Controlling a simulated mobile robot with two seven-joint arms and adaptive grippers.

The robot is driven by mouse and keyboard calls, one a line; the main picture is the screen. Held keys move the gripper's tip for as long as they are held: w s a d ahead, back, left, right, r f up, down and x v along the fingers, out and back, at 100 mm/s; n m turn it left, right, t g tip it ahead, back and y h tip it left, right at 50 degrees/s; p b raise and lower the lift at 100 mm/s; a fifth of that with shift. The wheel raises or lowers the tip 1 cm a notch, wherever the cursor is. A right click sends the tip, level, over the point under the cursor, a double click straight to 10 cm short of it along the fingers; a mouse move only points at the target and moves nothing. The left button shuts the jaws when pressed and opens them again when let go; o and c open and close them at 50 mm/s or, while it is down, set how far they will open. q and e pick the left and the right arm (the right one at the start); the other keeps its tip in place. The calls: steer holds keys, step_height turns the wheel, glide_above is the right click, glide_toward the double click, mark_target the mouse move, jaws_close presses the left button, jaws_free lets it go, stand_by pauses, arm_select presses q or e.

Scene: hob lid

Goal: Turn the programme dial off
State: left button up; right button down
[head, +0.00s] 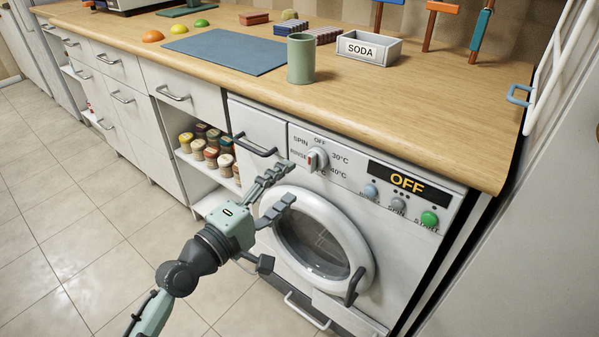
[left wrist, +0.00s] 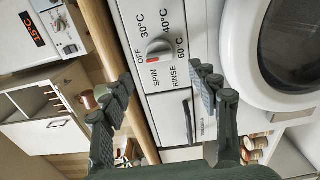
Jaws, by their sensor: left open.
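The programme dial (head: 316,160) is a round grey knob on the washing machine's white panel. The black display (head: 409,183) reads OFF in yellow. My left gripper (head: 292,181) is open and empty, just left of and below the dial in the head view. In the left wrist view its fingers (left wrist: 162,76) stand apart, with the dial beyond the gap. My right gripper is not in view.
The round door (head: 366,232) lies below the panel. A dark handle (head: 254,146) sticks out left of the dial. Blue, grey and green START (head: 429,218) buttons sit to the right. The worktop (head: 440,95) overhangs above, with a green cup (head: 301,60) near its edge.

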arm_select(q)
steer(key=shift+v, duration=2.6)
